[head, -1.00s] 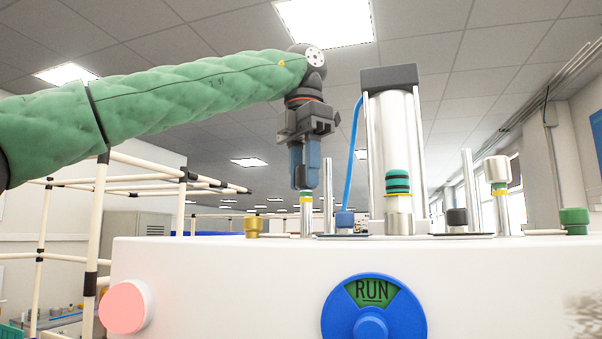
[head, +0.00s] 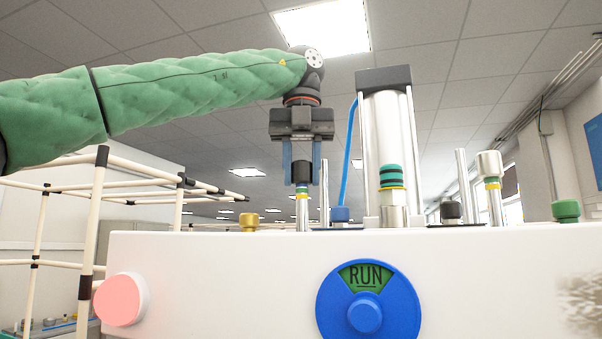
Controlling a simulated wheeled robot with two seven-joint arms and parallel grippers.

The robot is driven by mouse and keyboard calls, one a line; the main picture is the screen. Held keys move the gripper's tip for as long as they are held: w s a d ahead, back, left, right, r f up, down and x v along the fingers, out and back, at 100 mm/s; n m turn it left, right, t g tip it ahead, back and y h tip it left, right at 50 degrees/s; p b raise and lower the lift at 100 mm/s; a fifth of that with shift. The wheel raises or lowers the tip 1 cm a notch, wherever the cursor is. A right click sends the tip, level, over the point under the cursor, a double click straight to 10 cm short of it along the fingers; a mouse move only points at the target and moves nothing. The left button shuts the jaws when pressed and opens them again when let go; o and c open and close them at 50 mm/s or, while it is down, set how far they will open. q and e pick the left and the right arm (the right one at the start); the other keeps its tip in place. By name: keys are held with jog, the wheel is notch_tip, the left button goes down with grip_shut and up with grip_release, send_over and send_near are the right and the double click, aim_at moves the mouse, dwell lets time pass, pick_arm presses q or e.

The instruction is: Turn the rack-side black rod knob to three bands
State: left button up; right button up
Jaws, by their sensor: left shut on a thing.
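The black rod knob (head: 301,172) sits on top of the upright metal rod left of the big cylinder, on the side of the pipe rack. Teal and yellow bands show on the rod just under the knob, too small to count surely. My left gripper (head: 302,174) points down from above, with one blue finger on each side of the knob, shut on it. My right gripper is not in view.
The tall press cylinder (head: 388,135) and a blue hose (head: 348,150) stand close right of my left gripper. A brass knob (head: 248,221), a blue RUN dial (head: 392,318) and a pink button (head: 119,299) are also here. The white pipe rack (head: 92,220) is at left.

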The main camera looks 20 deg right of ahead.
pick_arm(q)
jog(key=shift+f+n, duration=0.2)
jog(key=shift+n, duration=0.8)
jog(key=n+b, duration=0.1)
jog(key=n, duration=0.2)
jog(key=shift+w, duration=0.1)
jog(key=shift+n+b, duration=0.3)
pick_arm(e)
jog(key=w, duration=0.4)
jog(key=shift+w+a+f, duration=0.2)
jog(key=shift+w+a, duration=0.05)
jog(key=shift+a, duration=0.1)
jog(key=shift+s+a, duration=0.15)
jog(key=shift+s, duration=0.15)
